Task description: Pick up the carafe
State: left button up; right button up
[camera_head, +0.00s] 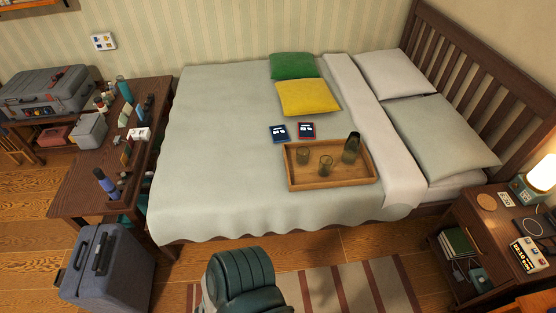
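The carafe (351,149) looks like a dark greenish glass vessel. It stands at the right side of a wooden tray (332,184) on the bed. Two smaller glasses of similar tint, a left glass (302,155) and a front glass (326,166), stand in the same tray to its left. Neither of my grippers shows in the head view, so nothing is seen touching the carafe.
The bed (220,150) carries green (293,66) and yellow (308,97) pillows and two dark booklets (292,132). A green chair (243,280) stands before the bed. A cluttered desk (85,197) and grey suitcase (105,270) are left; a nightstand (480,225) is right.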

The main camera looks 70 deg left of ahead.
aim_at(352, 147)
jog(key=u, duration=1.85)
